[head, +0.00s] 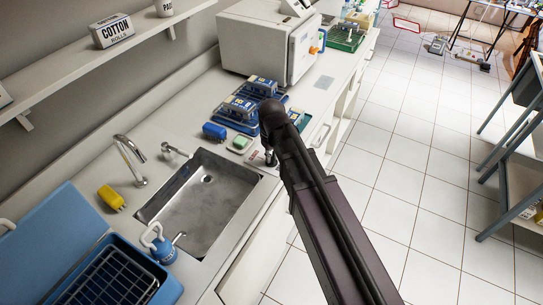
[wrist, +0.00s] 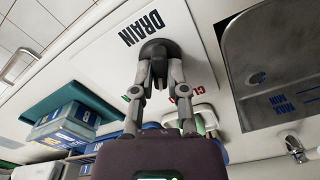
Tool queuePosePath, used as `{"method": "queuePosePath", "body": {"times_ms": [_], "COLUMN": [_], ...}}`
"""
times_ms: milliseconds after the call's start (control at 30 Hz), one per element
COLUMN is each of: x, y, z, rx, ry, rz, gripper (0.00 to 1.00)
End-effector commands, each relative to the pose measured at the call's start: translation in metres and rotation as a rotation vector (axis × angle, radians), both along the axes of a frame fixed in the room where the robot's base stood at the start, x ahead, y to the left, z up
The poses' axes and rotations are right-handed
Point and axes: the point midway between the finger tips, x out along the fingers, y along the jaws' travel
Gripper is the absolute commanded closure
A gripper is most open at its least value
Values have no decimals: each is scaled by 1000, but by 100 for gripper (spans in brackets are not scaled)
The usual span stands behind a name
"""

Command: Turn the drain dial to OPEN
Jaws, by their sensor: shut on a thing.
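The drain dial (wrist: 159,47) is a dark round knob on a white plate (wrist: 110,52) marked DRAIN in the wrist view. My gripper (wrist: 160,72) is shut on the dial's grip, with one finger on each side. In the head view my gripper (head: 270,152) reaches down to the counter just right of the sink, and my arm hides much of the plate.
The steel sink (head: 190,205) with its tap (head: 130,155) lies left of the dial. A white steriliser (head: 265,45) is farther back. Open tiled floor lies right.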

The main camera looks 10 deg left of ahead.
Motion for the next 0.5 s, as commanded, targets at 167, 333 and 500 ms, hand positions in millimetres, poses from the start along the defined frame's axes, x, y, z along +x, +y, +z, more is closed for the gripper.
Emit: {"method": "queuePosePath", "body": {"times_ms": [167,333,500], "x": [-1,-1,-1], "y": [0,0,0], "z": [0,0,0], "rx": [0,0,0], "ry": [1,1,1], "rz": [-166,-319,-446], "gripper": [100,100,100]}}
